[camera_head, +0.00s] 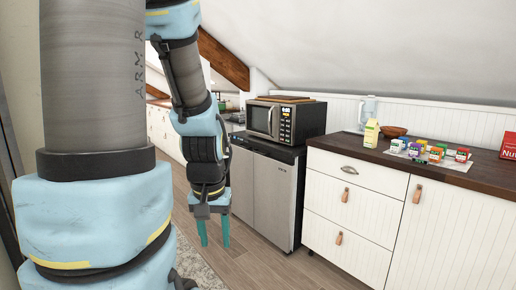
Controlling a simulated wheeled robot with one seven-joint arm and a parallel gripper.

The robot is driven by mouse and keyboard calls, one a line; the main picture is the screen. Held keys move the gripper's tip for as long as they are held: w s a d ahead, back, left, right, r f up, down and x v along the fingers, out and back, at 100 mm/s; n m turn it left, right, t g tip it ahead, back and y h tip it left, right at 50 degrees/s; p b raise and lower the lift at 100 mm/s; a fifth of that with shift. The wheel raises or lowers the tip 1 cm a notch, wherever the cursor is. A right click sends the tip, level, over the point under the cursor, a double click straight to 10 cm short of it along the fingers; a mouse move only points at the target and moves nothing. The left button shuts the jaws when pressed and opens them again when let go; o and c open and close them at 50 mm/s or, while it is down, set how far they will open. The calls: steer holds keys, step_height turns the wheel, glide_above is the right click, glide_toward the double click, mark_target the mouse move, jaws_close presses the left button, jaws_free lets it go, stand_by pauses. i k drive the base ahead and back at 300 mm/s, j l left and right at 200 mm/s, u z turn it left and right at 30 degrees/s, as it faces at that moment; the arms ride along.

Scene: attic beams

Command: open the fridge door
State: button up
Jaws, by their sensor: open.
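The fridge (275,193) is a low silver unit with dark sides, standing under the microwave between white cabinets. Its front shows two panels with a vertical seam between them, and both look closed. My gripper (214,240) has teal fingers pointing down and apart. It is open and empty, hanging in front of the fridge's left part, above the wood floor. I cannot tell how far it is from the fridge front. My arm hides part of the fridge's left edge. No handle on the fridge can be made out clearly.
A microwave (284,119) sits on top of the fridge. White drawers (345,210) with a dark counter stand to the right, bearing a carton (371,135), a brown bowl (394,131) and several small jars. Wood floor (262,262) is clear before the fridge. A rug (195,265) lies lower left.

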mark_target(275, 173)
steer(key=i, duration=0.7)
steer(key=i+l+u, duration=0.15)
steer(key=i, duration=0.6)
steer(key=i+l, duration=0.15)
steer(key=i, duration=0.55)
steer(key=u, duration=0.4)
steer(key=i+u, duration=0.15)
steer(key=u, duration=0.6)
steer(key=i+l, duration=0.05)
steer(key=l, duration=0.05)
